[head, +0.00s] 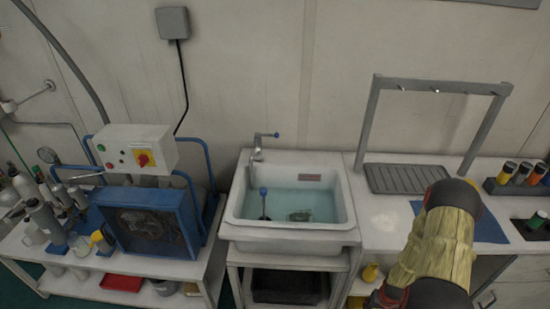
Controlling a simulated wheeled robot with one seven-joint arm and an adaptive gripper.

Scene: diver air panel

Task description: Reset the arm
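My arm (435,245) rises from the lower right of the head view. A straw-yellow sleeve covers its link, with black and red joints at both ends. It stands in front of the right-hand counter and hides part of a blue mat (486,228) there. My gripper does not show in this view, so I cannot see its fingers or whether it holds anything.
A white sink (290,236) with water stands in the middle. A drying rack (365,120) and grey drain tray (405,178) are behind my arm. Colored-capped bottles (520,174) stand at right. A blue-framed machine (150,222) and several cylinders (45,215) fill the left bench.

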